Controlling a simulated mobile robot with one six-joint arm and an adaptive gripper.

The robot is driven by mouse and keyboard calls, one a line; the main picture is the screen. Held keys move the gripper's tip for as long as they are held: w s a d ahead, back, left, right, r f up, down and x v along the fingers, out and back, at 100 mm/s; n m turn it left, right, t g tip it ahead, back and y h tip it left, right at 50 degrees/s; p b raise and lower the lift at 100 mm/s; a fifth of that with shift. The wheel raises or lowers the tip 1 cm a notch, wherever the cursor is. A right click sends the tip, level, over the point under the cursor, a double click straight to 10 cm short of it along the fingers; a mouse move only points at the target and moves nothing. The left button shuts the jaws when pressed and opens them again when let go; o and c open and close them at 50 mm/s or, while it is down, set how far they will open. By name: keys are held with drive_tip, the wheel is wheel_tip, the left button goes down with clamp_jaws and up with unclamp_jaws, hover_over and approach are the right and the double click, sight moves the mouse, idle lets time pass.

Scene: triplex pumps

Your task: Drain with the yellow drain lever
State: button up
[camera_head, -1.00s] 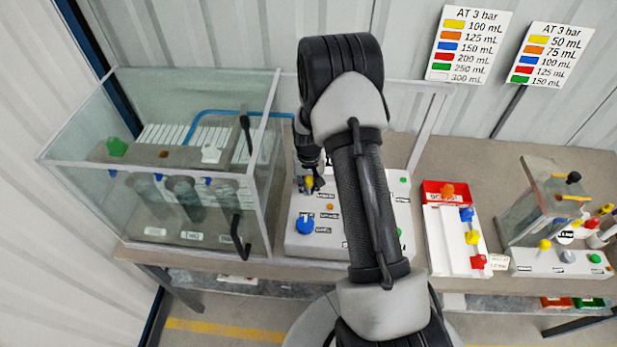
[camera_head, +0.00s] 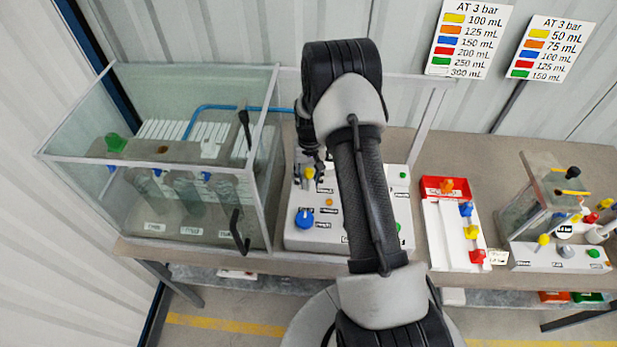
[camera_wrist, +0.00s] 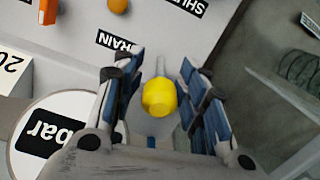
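The yellow drain lever (camera_wrist: 159,97) has a round yellow knob on a grey stem, beside a label reading DRAIN (camera_wrist: 117,43) on the light panel. In the wrist view, the knob lies between the two fingers of my gripper (camera_wrist: 160,100). The fingers are open, with a visible gap on each side of the knob. In the head view, the yellow lever (camera_head: 308,172) shows small at my gripper's tip (camera_head: 311,178), on the left part of the control panel (camera_head: 320,243). My arm hides much of the panel.
A glass tank (camera_head: 160,240) with a black handle (camera_head: 238,232) stands close left of the panel. A blue knob (camera_head: 304,217) sits at the panel's front. An orange button (camera_wrist: 118,5) and a round "bar" gauge (camera_wrist: 48,135) are near the fingers. A red-and-white tray (camera_head: 443,240) stands right.

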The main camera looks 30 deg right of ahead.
sight(308, 190)
drive_tip(key=shift+o, duration=0.3)
drive_tip(key=shift+s, duration=0.1)
drive_tip(key=shift+s+a+t+h, duration=0.2)
drive_tip(key=shift+t+h, duration=0.1)
drive_tip(key=shift+t, duration=0.1)
drive_tip(key=shift+s+a, duration=0.1)
drive_tip(key=shift+s, duration=0.05)
drive_tip(key=shift+s+a+f+t+h+b, duration=0.2)
drive_tip(key=shift+t+h+b, duration=0.3)
drive_tip(key=shift+b, duration=0.65)
drive_tip(key=b, duration=0.4)
drive_tip(key=shift+f+t, duration=0.1)
drive_tip(key=shift+t, duration=0.3)
drive_tip(key=t+b, duration=0.1)
drive_tip(key=b, duration=0.4)
drive_tip(key=s+h+b, duration=0.1)
drive_tip(key=b, duration=0.5)
drive_tip(key=shift+a+f+t, duration=0.15)
drive_tip(key=shift+a+t, duration=0.2)
drive_tip(key=shift+t, duration=0.05)
